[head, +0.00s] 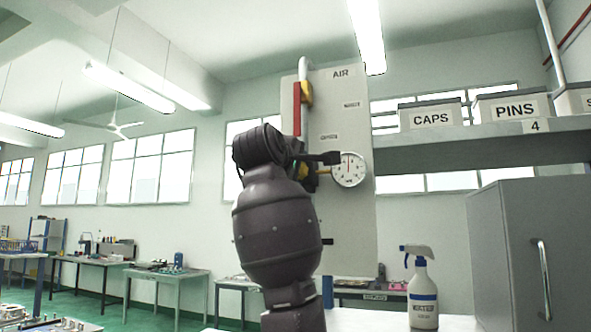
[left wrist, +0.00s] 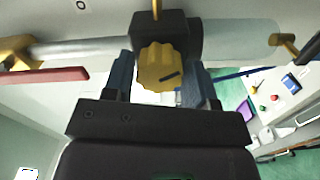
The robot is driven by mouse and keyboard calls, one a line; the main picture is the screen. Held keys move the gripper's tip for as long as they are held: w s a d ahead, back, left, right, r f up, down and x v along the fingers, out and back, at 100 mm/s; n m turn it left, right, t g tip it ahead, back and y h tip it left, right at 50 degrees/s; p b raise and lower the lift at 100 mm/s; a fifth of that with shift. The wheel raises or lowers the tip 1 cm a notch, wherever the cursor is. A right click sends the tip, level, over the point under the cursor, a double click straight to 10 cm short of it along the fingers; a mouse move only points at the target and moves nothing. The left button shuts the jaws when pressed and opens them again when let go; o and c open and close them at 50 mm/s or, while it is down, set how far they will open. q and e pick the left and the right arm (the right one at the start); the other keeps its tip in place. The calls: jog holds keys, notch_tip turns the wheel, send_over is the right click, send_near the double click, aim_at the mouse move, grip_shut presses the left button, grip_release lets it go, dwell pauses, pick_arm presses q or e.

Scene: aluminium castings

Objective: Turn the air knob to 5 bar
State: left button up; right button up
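The yellow ribbed air knob (left wrist: 158,66), with a dark mark on its face, sits under a black regulator body (left wrist: 166,28) in the left wrist view. My left gripper (left wrist: 163,82) has one finger on each side of the knob, with gaps visible, so it looks open around it. In the head view my left gripper (head: 312,160) is at the AIR panel (head: 350,220), and my dark arm hides most of the regulator. The round white gauge (head: 349,169) is just right of it; its needle points about straight up, figures too small to read. My right gripper is not in view.
A red lever (head: 297,108) on a yellow valve (head: 306,94) is above the gripper. A shelf (head: 480,140) with CAPS (head: 431,116) and PINS (head: 512,108) boxes is right. A spray bottle (head: 422,290) and grey cabinet (head: 525,250) stand below it.

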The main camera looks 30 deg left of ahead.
pick_arm(q)
jog(key=o, duration=0.3)
jog(key=shift+s, duration=0.1)
jog(key=b+v, duration=0.2)
jog(key=v, duration=0.8)
jog(key=shift+s, duration=0.35)
